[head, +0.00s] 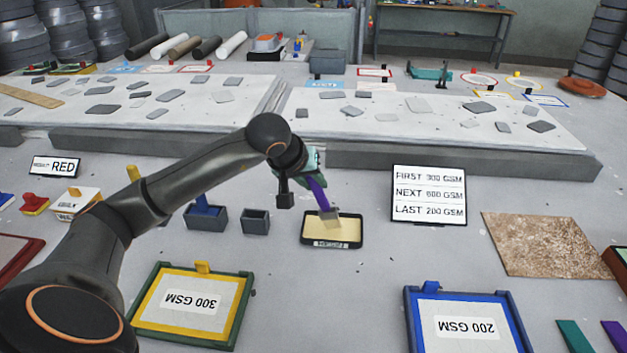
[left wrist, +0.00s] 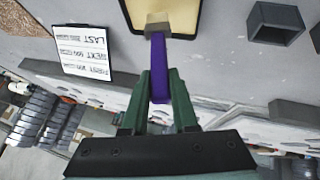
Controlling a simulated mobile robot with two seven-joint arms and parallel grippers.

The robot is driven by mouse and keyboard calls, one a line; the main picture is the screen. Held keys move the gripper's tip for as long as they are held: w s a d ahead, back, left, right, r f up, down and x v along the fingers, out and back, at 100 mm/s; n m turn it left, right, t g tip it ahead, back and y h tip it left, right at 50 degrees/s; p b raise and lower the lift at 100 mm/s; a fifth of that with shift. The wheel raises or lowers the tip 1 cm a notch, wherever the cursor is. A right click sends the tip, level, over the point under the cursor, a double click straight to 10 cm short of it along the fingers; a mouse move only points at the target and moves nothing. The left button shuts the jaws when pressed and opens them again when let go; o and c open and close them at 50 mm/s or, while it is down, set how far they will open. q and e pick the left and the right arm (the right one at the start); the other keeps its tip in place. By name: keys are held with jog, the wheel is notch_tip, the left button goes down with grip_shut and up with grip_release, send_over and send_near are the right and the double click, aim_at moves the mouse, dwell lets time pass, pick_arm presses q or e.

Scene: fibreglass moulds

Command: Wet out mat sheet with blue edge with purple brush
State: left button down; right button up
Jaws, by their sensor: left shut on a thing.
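The purple brush (head: 318,193) is in my left gripper (head: 312,178), which is shut on its handle. The brush points down, with its pale head over the dark tray of yellowish resin (head: 345,238); whether the bristles touch the resin I cannot tell. The left wrist view shows the purple handle (left wrist: 158,62) between the green fingers (left wrist: 160,88) and the head at the tray's rim (left wrist: 199,18). The blue-edged mat sheet (head: 488,346), labelled 200 GSM, lies flat at the lower right, apart from the brush. My right gripper is not in view.
A yellow-edged sheet in a green frame (head: 240,325), labelled 300 GSM, lies at lower left. Small dark bins (head: 256,222) stand left of the tray. An order sign (head: 429,195) stands to its right, beside a brown mat (head: 550,243). Bare table separates the tray and blue frame.

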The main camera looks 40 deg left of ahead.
pick_arm(q)
jog(key=shift+r+p, duration=2.05)
jog(key=shift+r, duration=1.25)
